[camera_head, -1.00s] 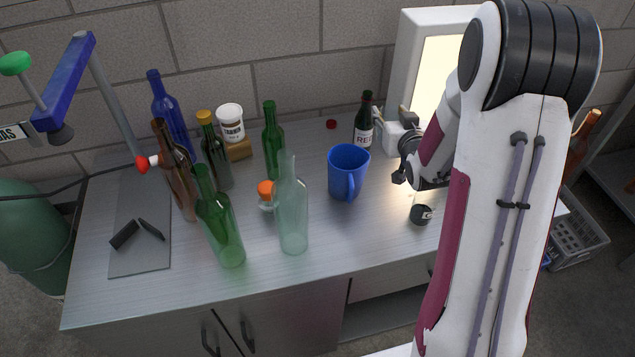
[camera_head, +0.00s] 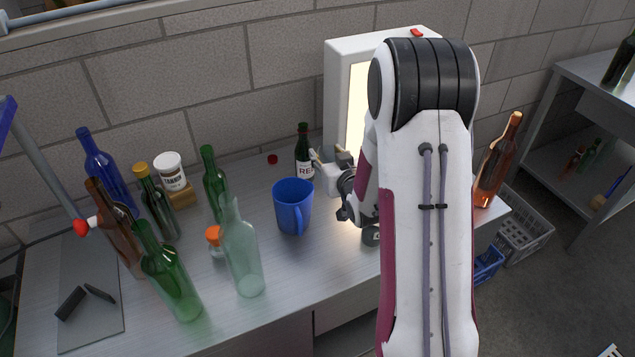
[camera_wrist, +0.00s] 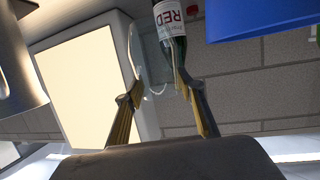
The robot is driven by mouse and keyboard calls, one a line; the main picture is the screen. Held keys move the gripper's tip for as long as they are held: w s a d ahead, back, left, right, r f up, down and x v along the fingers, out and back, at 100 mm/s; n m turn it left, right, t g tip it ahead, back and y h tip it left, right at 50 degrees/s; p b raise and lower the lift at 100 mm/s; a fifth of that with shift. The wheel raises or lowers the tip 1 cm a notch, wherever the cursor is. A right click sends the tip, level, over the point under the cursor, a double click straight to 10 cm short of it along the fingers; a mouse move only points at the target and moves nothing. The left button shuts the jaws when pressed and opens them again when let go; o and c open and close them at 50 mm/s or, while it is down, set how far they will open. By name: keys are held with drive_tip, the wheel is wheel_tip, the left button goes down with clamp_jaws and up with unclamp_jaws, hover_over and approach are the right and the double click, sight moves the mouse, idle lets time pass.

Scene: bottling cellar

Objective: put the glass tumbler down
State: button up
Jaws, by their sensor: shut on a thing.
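My gripper (camera_wrist: 164,84) is shut on the clear glass tumbler (camera_wrist: 158,82). In the wrist view the tumbler is see-through and shows between the two fingers, with its curved rim faintly visible. In the head view my gripper (camera_head: 330,160) is over the back of the steel bench (camera_head: 270,285), just in front of the light box and right of the small dark wine bottle. There the tumbler is hard to make out, and I cannot tell its height above the bench.
The light box (camera_head: 345,95) stands close behind my gripper. The RED-labelled bottle (camera_head: 304,155) and blue mug (camera_head: 292,208) are to its left. A dark round object (camera_head: 371,236) lies below it. A brown bottle (camera_head: 494,165) stands right.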

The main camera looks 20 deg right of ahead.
drive_tip(key=shift+f, duration=1.8)
drive_tip(key=shift+f, duration=2.1)
drive_tip(key=shift+f, duration=0.1)
drive_tip(key=o, duration=1.1)
drive_tip(key=shift+o, duration=0.2)
drive_tip(key=shift+s, duration=0.15)
drive_tip(key=v, duration=0.7)
drive_tip(key=shift+o, duration=0.5)
drive_tip(key=shift+s, duration=0.1)
